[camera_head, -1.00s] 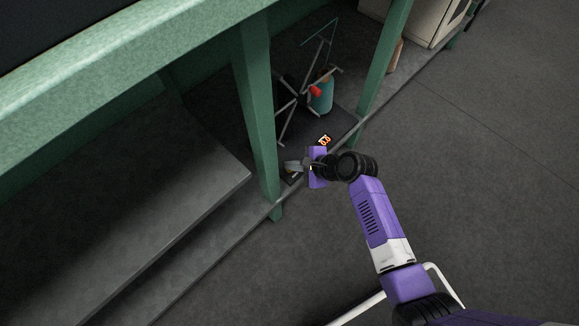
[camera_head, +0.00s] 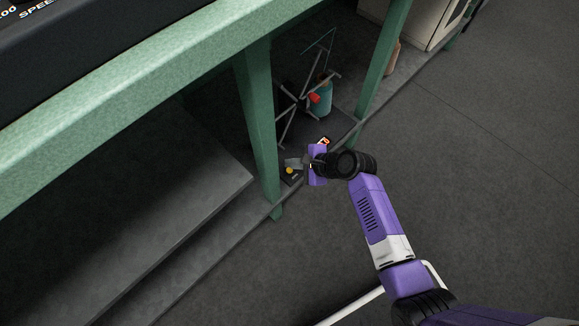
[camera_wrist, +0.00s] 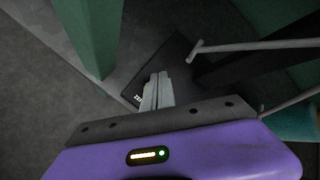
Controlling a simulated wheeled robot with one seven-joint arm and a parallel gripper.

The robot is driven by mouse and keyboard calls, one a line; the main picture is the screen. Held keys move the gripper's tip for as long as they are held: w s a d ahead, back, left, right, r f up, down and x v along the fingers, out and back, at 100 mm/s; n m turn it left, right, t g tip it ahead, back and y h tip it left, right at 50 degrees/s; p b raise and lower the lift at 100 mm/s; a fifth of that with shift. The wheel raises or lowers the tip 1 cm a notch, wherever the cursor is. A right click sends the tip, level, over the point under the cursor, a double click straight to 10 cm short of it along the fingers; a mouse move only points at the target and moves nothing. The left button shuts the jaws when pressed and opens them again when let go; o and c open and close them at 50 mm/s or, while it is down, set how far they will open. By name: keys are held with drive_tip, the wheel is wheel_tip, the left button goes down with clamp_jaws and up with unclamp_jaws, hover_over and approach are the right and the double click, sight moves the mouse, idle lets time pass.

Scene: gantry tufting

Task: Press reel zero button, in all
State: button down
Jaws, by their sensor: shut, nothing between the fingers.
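A round yellow button (camera_head: 290,170) sits on a small dark box at the foot of the green post in the head view. My gripper (camera_head: 288,163) is shut and empty, its fingertips just above and beside the button in that picture. I cannot tell whether they touch it. In the wrist view my shut fingers (camera_wrist: 161,78) point at a dark plate with a small white label (camera_wrist: 137,97); the button is not visible there.
A green post (camera_head: 258,120) stands close left of my gripper, and another green post (camera_head: 382,60) stands to the right. Behind are a reel stand with thin metal bars (camera_head: 292,105) and a teal cone (camera_head: 322,98). Grey floor (camera_head: 480,200) is clear at right.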

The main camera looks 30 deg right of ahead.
drive_tip(key=shift+r+p, duration=1.85)
drive_tip(key=shift+r, duration=0.05)
drive_tip(key=shift+f, duration=0.1)
drive_tip(key=n+h, duration=0.2)
drive_tip(key=n, duration=0.1)
approach(292, 171)
drive_tip(key=s, duration=0.1)
drive_tip(key=s+d+r+n+t+h, duration=0.2)
drive_tip(key=s+r+n, duration=0.15)
drive_tip(key=s, duration=0.55)
drive_tip(key=s+a+r+n+t+h, duration=0.1)
drive_tip(key=s+a+r+n+t, duration=0.15)
drive_tip(key=s+r+n, duration=0.85)
drive_tip(key=s+a+r+n+t+p, duration=0.1)
drive_tip(key=s+r+p, duration=0.2)
drive_tip(key=r+p, duration=1)
drive_tip(key=s+a+r+n+t+p, duration=0.1)
drive_tip(key=r+p, duration=1.3)
drive_tip(key=r, duration=1.6)
drive_tip(key=s+n, duration=0.1)
drive_tip(key=s, duration=0.1)
drive_tip(key=shift+s, duration=0.25)
